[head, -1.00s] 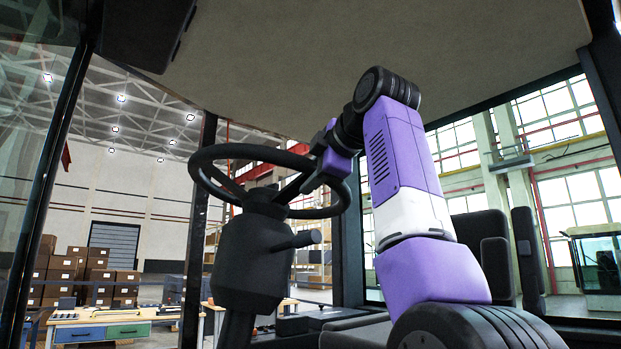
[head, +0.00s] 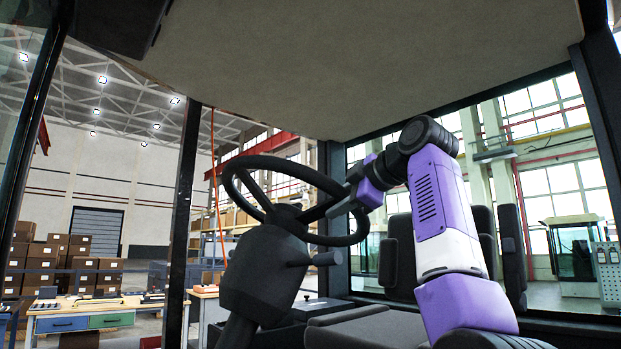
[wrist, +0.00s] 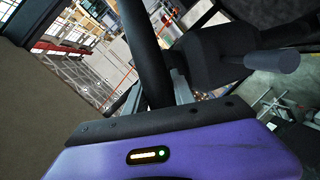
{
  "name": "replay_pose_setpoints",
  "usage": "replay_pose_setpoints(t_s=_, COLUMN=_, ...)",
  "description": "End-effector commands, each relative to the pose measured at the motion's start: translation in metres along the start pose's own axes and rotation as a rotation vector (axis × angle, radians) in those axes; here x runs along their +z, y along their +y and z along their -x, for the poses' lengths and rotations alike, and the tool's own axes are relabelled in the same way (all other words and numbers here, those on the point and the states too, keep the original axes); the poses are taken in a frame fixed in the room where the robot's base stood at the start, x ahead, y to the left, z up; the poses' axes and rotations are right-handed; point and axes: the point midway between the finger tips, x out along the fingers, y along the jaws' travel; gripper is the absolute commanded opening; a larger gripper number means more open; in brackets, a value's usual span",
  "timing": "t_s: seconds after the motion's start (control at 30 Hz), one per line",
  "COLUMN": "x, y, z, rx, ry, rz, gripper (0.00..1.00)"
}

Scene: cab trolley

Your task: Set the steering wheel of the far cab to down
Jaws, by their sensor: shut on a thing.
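The black steering wheel (head: 237,172) stands on its dark column (head: 262,272) inside the cab, at the middle left of the head view. The wheel is tilted, with its left side higher than its right, and the column leans right toward the seat. A stubby lever (head: 318,259) sticks out from the column. My gripper (head: 338,207) is shut on the wheel at its right side. In the wrist view, the dark bar of the wheel (wrist: 143,45) runs between the fingers of my gripper (wrist: 160,95). The column (wrist: 212,55) and lever knob (wrist: 277,60) show beyond.
The dark seat (head: 397,265) is behind my arm. The cab roof (head: 370,70) hangs above, and dark posts (head: 186,190) frame the sides. A workbench (head: 95,312) and stacked boxes (head: 70,265) stand outside at the left. Another cab (head: 575,255) shows at the far right.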

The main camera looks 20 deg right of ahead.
Motion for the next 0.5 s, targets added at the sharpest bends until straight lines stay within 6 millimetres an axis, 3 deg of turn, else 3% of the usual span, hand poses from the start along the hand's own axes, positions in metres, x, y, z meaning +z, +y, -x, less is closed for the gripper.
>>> replay_pose_setpoints(t_s=0.03, x=0.015, y=-0.002, z=-0.005, rx=-0.023, ry=-0.001, rz=-0.032, gripper=0.0)
replay_pose_setpoints(t_s=0.2, x=0.044, y=-0.003, z=-0.013, rx=-0.038, ry=0.016, rz=-0.094, gripper=0.0)
replay_pose_setpoints(t_s=0.5, x=0.056, y=-0.006, z=-0.015, rx=-0.041, ry=0.017, rz=-0.114, gripper=0.0)
